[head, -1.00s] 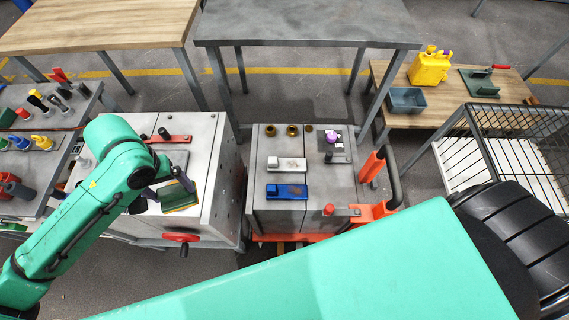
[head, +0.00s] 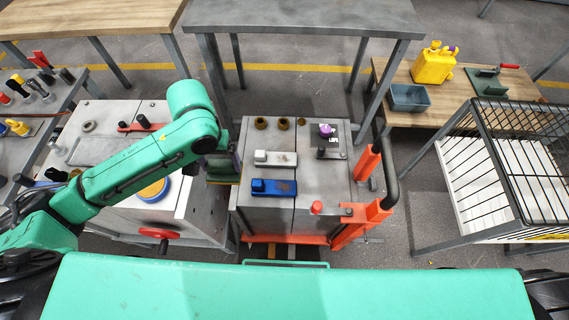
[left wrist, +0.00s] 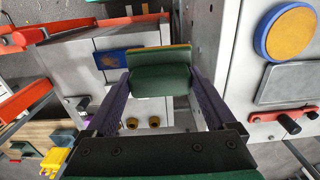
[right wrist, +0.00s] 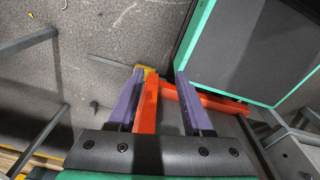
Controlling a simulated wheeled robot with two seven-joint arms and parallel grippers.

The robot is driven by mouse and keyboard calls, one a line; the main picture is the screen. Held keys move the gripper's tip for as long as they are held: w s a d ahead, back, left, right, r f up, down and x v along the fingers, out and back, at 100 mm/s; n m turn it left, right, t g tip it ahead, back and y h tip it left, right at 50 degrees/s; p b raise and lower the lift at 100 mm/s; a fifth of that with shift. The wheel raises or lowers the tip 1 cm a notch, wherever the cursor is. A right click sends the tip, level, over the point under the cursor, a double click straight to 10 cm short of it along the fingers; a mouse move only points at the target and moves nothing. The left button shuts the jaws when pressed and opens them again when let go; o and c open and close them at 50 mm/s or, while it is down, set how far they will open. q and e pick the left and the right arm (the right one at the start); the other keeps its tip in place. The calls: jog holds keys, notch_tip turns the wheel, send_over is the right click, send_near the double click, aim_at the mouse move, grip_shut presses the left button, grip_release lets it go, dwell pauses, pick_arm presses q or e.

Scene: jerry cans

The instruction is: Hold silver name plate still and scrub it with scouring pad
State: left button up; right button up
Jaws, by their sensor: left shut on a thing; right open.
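The silver name plate (head: 275,158) lies on the grey cart top, a pale plate with a brownish worn patch. A blue plate (head: 274,188) lies just below it, and it also shows in the left wrist view (left wrist: 115,59). My left gripper (head: 224,160) is shut on the green and yellow scouring pad (left wrist: 160,80) and holds it at the cart's left side, apart from the silver plate. In the left wrist view the silver plate is not clearly visible. My right gripper (right wrist: 160,82) is open.
The cabinet (head: 105,115) left of the cart carries a round blue and yellow item (head: 153,190) and has a red handwheel (head: 160,233). The cart's orange handle (head: 365,205) rises at its right. A wire basket (head: 510,170) stands farther right.

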pick_arm(q)
notch_tip(320, 180, down, 12)
jog(key=r+b, duration=0.1)
jog(key=b, duration=0.9)
jog(key=w+d+r+t+h, duration=0.1)
jog(key=w+d+r+t, duration=0.1)
jog(key=w+d, duration=1.1)
jog(key=shift+w+d+p, duration=0.3)
jog(key=shift+d, duration=0.05)
